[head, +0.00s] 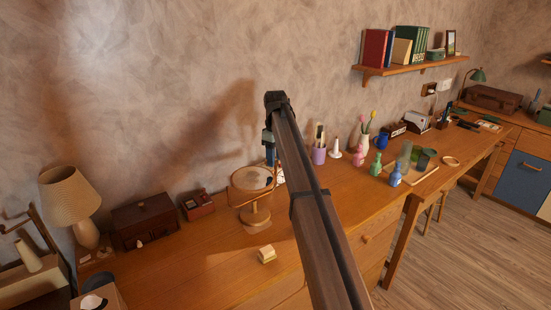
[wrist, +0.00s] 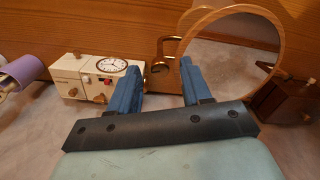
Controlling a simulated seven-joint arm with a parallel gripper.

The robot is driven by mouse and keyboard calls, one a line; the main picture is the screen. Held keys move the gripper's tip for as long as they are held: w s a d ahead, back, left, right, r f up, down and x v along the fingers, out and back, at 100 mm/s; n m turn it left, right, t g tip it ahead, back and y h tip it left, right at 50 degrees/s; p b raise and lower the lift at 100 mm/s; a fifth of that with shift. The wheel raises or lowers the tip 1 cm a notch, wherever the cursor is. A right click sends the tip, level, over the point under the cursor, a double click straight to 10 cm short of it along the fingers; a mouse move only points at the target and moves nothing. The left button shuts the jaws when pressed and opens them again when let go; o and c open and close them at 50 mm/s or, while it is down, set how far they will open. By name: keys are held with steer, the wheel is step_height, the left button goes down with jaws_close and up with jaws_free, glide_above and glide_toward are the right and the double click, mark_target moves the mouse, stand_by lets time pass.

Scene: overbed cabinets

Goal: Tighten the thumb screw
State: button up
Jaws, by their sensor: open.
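A round wooden-framed mirror (head: 252,178) stands on a turned wooden base on the desk. In the wrist view the mirror's rim (wrist: 280,40) fills the upper right, its lower left part beside my right finger. My gripper (wrist: 158,70) is open and empty, with its two blue fingers apart. A brass-coloured curved piece (wrist: 160,78) shows between and beyond the fingertips; I cannot tell whether it is the thumb screw. In the head view my gripper (head: 269,146) is at the mirror's upper right edge, its fingertips partly hidden by my arm. No thumb screw can be made out there.
A cream box with a clock face (wrist: 98,75) stands left of my fingers. A small dark red box (head: 198,205) and a wooden chest (head: 145,220) stand left of the mirror. A purple cup (head: 319,155) stands to its right. A small cream block (head: 267,254) lies in front.

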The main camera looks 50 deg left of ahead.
steer(key=shift+f, duration=0.3)
jaws_close()
stand_by(0.4)
